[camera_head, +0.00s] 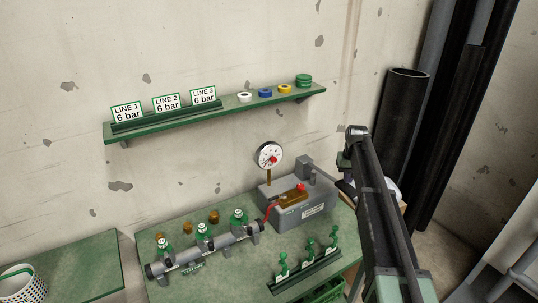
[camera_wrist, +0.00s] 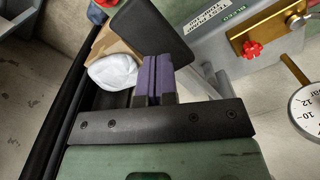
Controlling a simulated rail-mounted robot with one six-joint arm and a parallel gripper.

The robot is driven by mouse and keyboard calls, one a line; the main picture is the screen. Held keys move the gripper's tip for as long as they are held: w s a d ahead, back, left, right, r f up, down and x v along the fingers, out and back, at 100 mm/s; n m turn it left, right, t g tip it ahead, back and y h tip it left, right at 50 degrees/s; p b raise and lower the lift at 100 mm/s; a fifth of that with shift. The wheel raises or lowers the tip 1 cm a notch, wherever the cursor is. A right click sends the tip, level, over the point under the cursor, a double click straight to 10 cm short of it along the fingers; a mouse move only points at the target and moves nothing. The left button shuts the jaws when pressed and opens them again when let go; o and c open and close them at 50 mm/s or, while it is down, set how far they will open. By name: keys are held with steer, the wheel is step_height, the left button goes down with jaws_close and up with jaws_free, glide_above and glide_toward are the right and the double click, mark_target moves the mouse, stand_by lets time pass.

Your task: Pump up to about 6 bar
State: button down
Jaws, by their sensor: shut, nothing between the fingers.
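The grey test pump (camera_head: 290,205) stands on the green bench, with a brass block (camera_wrist: 268,32) and red knob (camera_wrist: 253,50) on top. Its round white gauge (camera_head: 269,155) stands upright on a brass stem; the needle is too small to read. In the wrist view only the gauge's edge (camera_wrist: 308,112) shows, with 10 and 12. A dark flat pad (camera_wrist: 150,36), seemingly the pump's lever end, lies just beyond my fingertips. My gripper (camera_wrist: 153,64) has purple fingers, shut and empty, at the pad's lower edge; contact is unclear. In the head view my arm partly hides it.
A pipe manifold (camera_head: 205,250) with several green-topped valves lies left of the pump. A green rack (camera_head: 305,270) stands in front. A shelf (camera_head: 240,107) with line cards and tape rolls is above. Dark pipes (camera_head: 405,120) stand right. A white bundle (camera_wrist: 112,71) lies beside the pump.

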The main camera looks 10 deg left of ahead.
mark_target(346, 186)
step_height(346, 186, down, 7)
steer(key=b, duration=0.6)
steer(key=shift+b, duration=0.35)
step_height(346, 186, up, 8)
steer(key=p, duration=0.7)
steer(key=shift+f, duration=0.25)
step_height(346, 186, down, 10)
steer(key=b, duration=0.9)
steer(key=shift+r+p, duration=4.5)
steer(key=shift+r, duration=0.25)
steer(key=shift+r, duration=0.25)
steer(key=shift+f, duration=0.25)
